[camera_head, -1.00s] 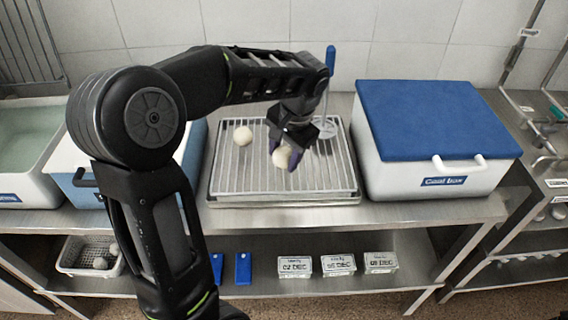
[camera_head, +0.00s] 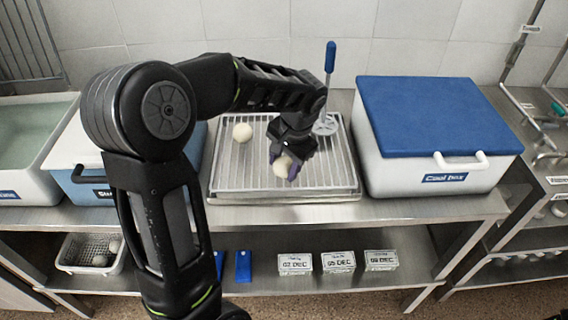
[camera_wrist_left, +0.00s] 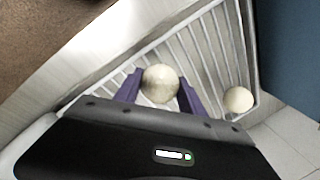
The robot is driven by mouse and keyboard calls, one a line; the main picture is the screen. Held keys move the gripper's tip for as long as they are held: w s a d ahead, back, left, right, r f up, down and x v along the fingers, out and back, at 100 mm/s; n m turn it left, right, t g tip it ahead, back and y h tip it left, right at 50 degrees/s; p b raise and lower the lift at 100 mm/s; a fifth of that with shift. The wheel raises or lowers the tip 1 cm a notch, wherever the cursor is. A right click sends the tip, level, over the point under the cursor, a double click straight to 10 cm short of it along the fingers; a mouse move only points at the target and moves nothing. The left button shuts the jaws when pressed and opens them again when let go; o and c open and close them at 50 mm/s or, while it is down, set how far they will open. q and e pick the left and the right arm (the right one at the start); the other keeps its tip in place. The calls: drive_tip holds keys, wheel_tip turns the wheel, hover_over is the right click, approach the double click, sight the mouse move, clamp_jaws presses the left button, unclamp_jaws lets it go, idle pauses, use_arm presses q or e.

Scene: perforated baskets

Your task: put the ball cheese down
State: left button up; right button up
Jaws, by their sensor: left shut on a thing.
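My left gripper (camera_head: 284,165) is shut on a pale, round ball cheese (camera_head: 281,168) over the front middle of the wire rack (camera_head: 235,188). The held ball cheese (camera_wrist_left: 160,84) sits between the two purple fingers in the left wrist view. I cannot tell whether it touches the wires. A second ball cheese (camera_head: 242,132) lies on the rack's left rear part, apart from the gripper; it also shows in the left wrist view (camera_wrist_left: 238,100). My right gripper is not in view.
A white cool box (camera_head: 430,172) with a blue lid stands right of the rack. A blue-handled tool (camera_head: 330,62) stands upright at the rack's back right. A white-and-blue box is at the left, partly behind my arm. A perforated basket (camera_head: 75,268) with balls sits on the lower shelf.

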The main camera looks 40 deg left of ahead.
use_arm(q)
drive_tip(key=o, duration=1.4)
drive_tip(key=shift+p+v, duration=0.7)
drive_tip(key=shift+v, duration=0.2)
drive_tip(key=b+v, duration=0.1)
drive_tip(key=v, duration=1)
drive_tip(key=shift+r, duration=0.25)
drive_tip(key=shift+a+f, duration=0.1)
drive_tip(key=shift+a, duration=0.05)
